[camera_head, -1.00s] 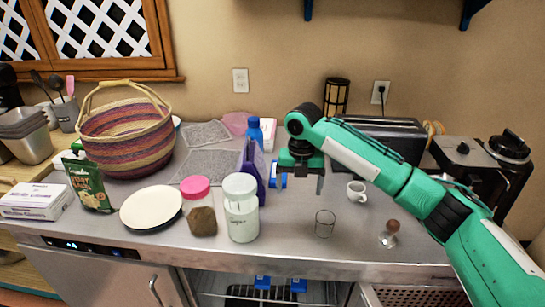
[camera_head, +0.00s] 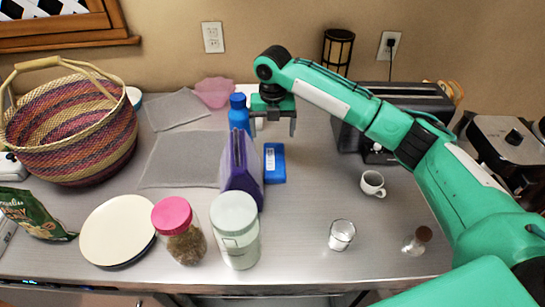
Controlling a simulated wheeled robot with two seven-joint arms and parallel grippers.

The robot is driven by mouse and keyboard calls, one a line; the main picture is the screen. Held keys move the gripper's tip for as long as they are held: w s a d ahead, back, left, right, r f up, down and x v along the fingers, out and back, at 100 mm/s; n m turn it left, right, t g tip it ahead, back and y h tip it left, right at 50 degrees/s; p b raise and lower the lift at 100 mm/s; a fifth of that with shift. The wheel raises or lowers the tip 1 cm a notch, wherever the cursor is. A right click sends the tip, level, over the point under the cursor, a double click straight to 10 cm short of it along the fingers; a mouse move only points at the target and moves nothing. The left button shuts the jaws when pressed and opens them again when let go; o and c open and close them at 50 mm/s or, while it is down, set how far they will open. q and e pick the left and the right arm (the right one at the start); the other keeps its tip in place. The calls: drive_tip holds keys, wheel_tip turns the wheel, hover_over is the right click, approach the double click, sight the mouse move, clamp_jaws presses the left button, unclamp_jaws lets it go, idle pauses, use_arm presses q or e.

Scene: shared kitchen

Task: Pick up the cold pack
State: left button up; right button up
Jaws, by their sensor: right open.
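The cold pack appears to be the small blue pack (camera_head: 274,164) with a white label, lying flat on the metal counter just right of a purple upright item (camera_head: 241,168). My right gripper (camera_head: 275,130) points down over the counter, behind the pack in the picture. Its fingers are apart with nothing seen between them. It looks apart from the pack, but its height above the counter is hard to judge. My left gripper is not in view.
A blue bottle (camera_head: 239,114) stands close left of the gripper. A pink-lidded jar (camera_head: 184,238) and white-lidded jar (camera_head: 236,236) stand in front. A white cup (camera_head: 372,183), a glass (camera_head: 341,235) and a toaster (camera_head: 398,108) are to the right. The counter right of the pack is clear.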

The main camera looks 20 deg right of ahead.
hover_over(274, 157)
drive_tip(key=f, duration=0.5)
drive_tip(key=shift+w+p, duration=0.35)
drive_tip(key=f, duration=0.1)
drive_tip(key=f+p, duration=0.1)
drive_tip(key=f, duration=0.1)
drive_tip(key=f+p, duration=0.1)
drive_tip(key=shift+s+f, duration=0.4)
drive_tip(key=shift+f, duration=0.35)
drive_tip(key=c, duration=1.2)
drive_tip(key=shift+r, duration=0.1)
drive_tip(key=shift+c, duration=1.1)
